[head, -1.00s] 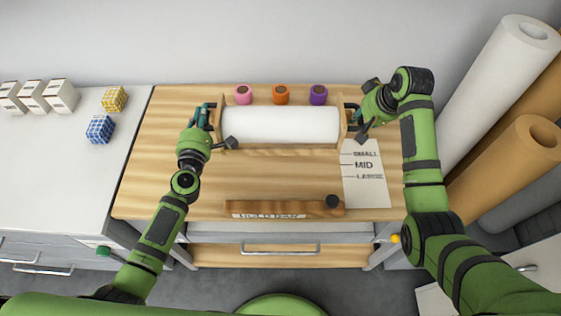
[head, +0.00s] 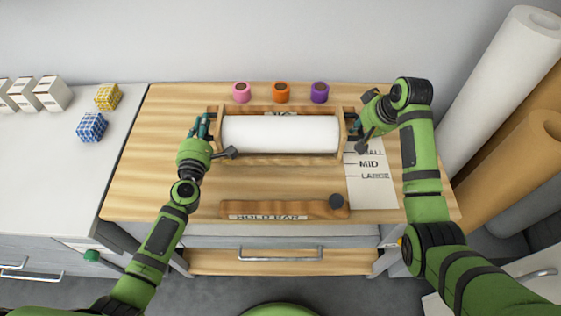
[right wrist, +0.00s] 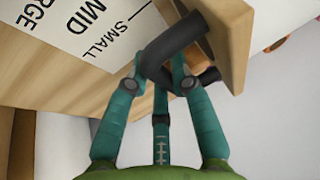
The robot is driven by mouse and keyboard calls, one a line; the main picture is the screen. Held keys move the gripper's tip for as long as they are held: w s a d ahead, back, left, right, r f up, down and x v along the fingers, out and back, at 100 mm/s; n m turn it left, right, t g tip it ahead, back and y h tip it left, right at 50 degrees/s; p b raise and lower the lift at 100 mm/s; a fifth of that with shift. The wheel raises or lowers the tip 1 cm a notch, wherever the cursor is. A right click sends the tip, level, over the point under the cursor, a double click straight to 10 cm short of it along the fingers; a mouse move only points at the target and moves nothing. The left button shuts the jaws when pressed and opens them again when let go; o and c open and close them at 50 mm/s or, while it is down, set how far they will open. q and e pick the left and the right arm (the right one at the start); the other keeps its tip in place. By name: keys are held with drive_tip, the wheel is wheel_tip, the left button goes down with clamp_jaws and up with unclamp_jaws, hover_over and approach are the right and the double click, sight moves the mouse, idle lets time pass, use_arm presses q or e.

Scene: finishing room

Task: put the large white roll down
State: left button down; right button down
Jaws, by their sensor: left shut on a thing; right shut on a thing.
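A white roll (head: 280,134) lies across a wooden cradle (head: 280,160) with upright end panels and dark handles. My left gripper (head: 206,124) is shut on the handle at the cradle's left end, which it mostly hides. My right gripper (head: 355,127) is at the right end. In the right wrist view, my right gripper (right wrist: 163,74) is shut around the black handle (right wrist: 176,45) beside the wooden end panel (right wrist: 230,40). The cradle is over the back half of the wooden worktop (head: 160,150). I cannot tell whether it touches the worktop.
Pink (head: 241,92), orange (head: 281,92) and purple (head: 319,92) spools stand behind the cradle. A size sheet (head: 370,185) lies to the right. A hold bar (head: 280,209) lies in front. Bare wood separates it from the cradle. A tall white roll (head: 500,90) leans at far right.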

use_arm(q)
drive_tip(key=shift+a+f+b, duration=0.1)
drive_tip(key=shift+f+b, duration=0.35)
use_arm(e)
drive_tip(key=shift+f, duration=0.6)
use_arm(q)
drive_tip(key=c, duration=1.6)
unclamp_jaws()
drive_tip(key=shift+f, duration=0.2)
use_arm(e)
drive_tip(key=c, duration=1.4)
unclamp_jaws()
drive_tip(key=shift+f, duration=0.15)
use_arm(q)
drive_tip(key=o, duration=0.4)
drive_tip(key=shift+c, duration=0.2)
use_arm(e)
drive_tip(key=o, duration=0.3)
use_arm(q)
drive_tip(key=shift+s+r, duration=0.1)
use_arm(e)
drive_tip(key=shift+s, duration=0.1)
